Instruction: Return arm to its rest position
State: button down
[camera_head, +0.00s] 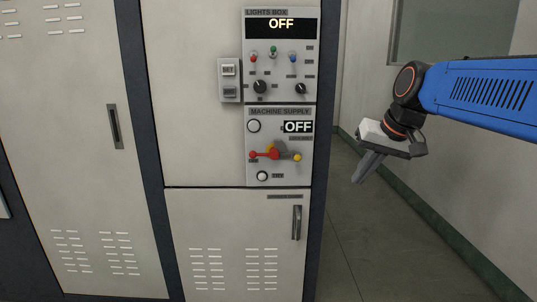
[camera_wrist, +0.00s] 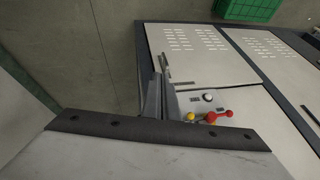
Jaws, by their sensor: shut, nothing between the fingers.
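My gripper (camera_head: 367,167) hangs at the end of my blue arm, to the right of the cabinet in the head view. Its fingers are shut and empty, pointing down and left, apart from the cabinet. The fingers also show in the wrist view (camera_wrist: 162,82). The machine supply panel (camera_head: 280,185) reads OFF and has a red handle (camera_head: 265,155) with a yellow knob at its right. The red handle shows in the wrist view (camera_wrist: 222,115). Above it, the lights box (camera_head: 281,80) reads OFF.
Tall grey cabinets (camera_head: 195,110) with dark frames fill the left and middle. A lower door handle (camera_head: 296,222) sticks out. A wall (camera_head: 480,190) with a green skirting stands at the right. Grey floor (camera_head: 350,250) lies clear between. A green crate (camera_wrist: 248,10) shows in the wrist view.

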jog(key=s+d+f+h, duration=0.1)
jog(key=s+d+f, duration=0.1)
jog(key=s+f, duration=0.8)
jog(key=s+d+f+n+h, duration=0.1)
jog(key=s+d+f, duration=0.2)
jog(key=s+f, duration=0.7)
jog(key=s, duration=0.3)
jog(key=shift+s+f+h, duration=0.15)
jog(key=shift+h, duration=0.15)
